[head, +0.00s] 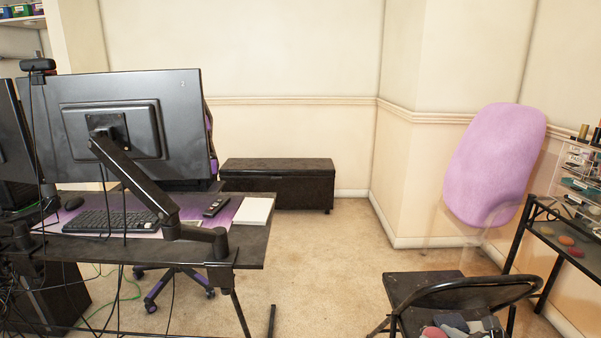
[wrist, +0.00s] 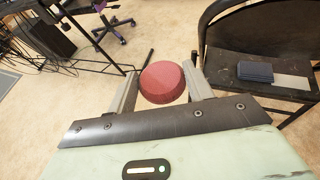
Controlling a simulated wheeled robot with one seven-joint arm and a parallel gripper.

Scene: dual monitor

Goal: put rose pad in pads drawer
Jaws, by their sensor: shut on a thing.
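In the wrist view my gripper (wrist: 161,88) is shut on a round rose-red pad (wrist: 162,80), with one finger on each side of it. The pad is held up over the floor, between a desk frame and a black chair. A clear organizer (head: 577,182) with drawers or tiers of small items stands on the black side table at the right edge of the head view. I cannot tell which part is the pads drawer or whether it is open.
Several small round pads (head: 567,241) lie on the side table (head: 553,238). A desk with a monitor (head: 135,120) fills the left. The beige floor (head: 325,265) between is clear.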

